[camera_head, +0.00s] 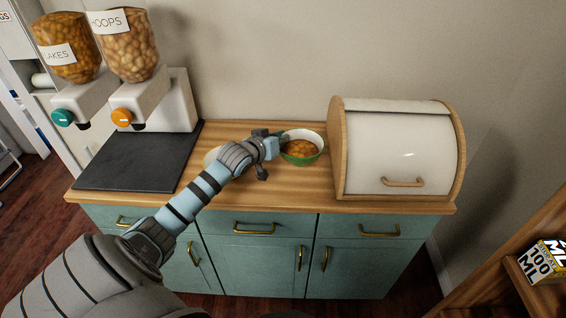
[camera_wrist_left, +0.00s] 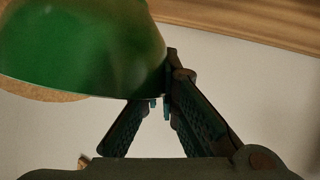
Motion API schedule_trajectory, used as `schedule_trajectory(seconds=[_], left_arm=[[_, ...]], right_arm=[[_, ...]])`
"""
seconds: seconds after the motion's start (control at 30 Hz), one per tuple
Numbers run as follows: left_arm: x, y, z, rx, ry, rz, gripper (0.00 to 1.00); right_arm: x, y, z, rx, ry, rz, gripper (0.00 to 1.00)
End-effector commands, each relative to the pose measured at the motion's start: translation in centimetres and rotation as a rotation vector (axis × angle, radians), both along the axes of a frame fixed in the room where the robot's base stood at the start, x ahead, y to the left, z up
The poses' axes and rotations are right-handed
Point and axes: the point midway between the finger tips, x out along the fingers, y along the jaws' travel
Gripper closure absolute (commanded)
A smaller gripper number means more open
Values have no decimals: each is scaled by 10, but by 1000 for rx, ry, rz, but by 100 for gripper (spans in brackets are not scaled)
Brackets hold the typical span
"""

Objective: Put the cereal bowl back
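The cereal bowl (camera_head: 302,160) is green outside and pale inside, with orange-brown cereal in it. It is over the wooden counter, left of the bread box; I cannot tell whether it rests on the wood or is held just above. My left gripper (camera_head: 276,143) is at the bowl's left rim. In the left wrist view the bowl (camera_wrist_left: 85,45) fills the upper left, and the fingers of my left gripper (camera_wrist_left: 163,85) converge at its edge. One fingertip is against the edge and the other is partly hidden by the bowl. My right gripper is not in view.
A bread box (camera_head: 400,150) with a white lid stands right of the bowl. Two cereal dispensers (camera_head: 140,95) stand at the left by a dark mat (camera_head: 140,165). A pale round item (camera_head: 211,156) is partly hidden by my left arm. The counter's (camera_head: 270,195) front strip is clear.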

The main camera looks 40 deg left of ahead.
Motion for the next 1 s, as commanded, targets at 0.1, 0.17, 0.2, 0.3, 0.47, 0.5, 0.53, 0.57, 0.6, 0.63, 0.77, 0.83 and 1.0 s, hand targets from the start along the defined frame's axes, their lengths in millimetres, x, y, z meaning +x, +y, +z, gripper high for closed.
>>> schedule_trajectory(seconds=[0.1,0.17,0.2,0.3,0.47,0.5,0.53,0.57,0.6,0.63,0.77,0.83,1.0], left_arm=[[0,0,-23,0,-2,0,100],[0,0,-29,0,-3,-1,100],[0,-1,-35,-1,-3,-1,100],[0,0,-56,-1,-1,0,100],[0,0,-68,2,-4,-2,100],[0,0,-67,2,-4,-2,100],[0,0,-67,2,-4,-2,100],[0,0,-67,2,-4,-2,100],[0,0,-67,2,-4,-2,100],[0,0,-68,2,-4,-3,100],[0,0,-69,2,-2,-2,86],[0,0,-69,2,-2,-2,75],[0,0,-69,2,-2,-2,75]], right_arm=[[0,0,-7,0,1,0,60],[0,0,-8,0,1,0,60],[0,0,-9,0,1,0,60],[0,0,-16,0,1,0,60],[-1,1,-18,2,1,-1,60],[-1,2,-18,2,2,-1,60],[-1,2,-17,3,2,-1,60],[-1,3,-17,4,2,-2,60],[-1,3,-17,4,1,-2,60],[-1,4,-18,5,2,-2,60],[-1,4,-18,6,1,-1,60],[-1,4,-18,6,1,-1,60],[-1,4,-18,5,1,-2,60]])
